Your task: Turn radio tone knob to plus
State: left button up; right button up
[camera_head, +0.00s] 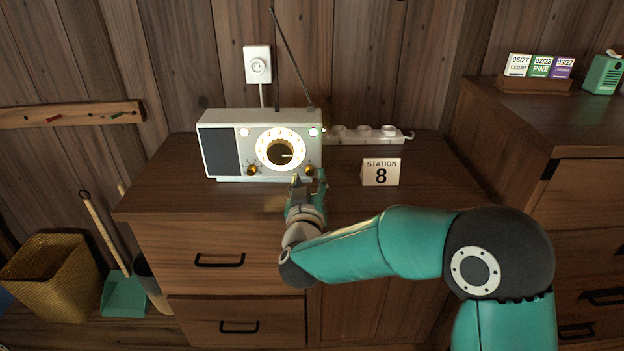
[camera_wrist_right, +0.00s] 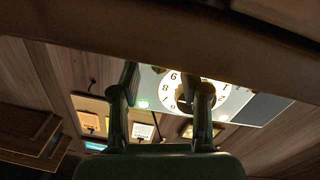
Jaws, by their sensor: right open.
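A white radio (camera_head: 227,116) with a dark speaker panel and a lit round dial (camera_head: 281,149) stands on a wooden dresser. A gold knob (camera_head: 252,170) sits at the dial's lower left. Another knob (camera_head: 309,169) sits at its lower right. No label tells me which is the tone knob. My right gripper (camera_head: 308,183) is open and empty, just in front of the right knob; contact cannot be told. In the right wrist view, its two fingers (camera_wrist_right: 162,100) are spread before the radio face, with the dial (camera_wrist_right: 178,92) partly behind one finger. My left gripper is not visible.
A "Station 8" card (camera_head: 381,172) stands right of the radio. A white power strip (camera_head: 365,135) lies behind it. The radio's thin antenna (camera_head: 290,55) rises at the back. The dresser top (camera_head: 165,190) is clear at left.

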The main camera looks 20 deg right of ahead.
jog(key=shift+x, duration=0.8)
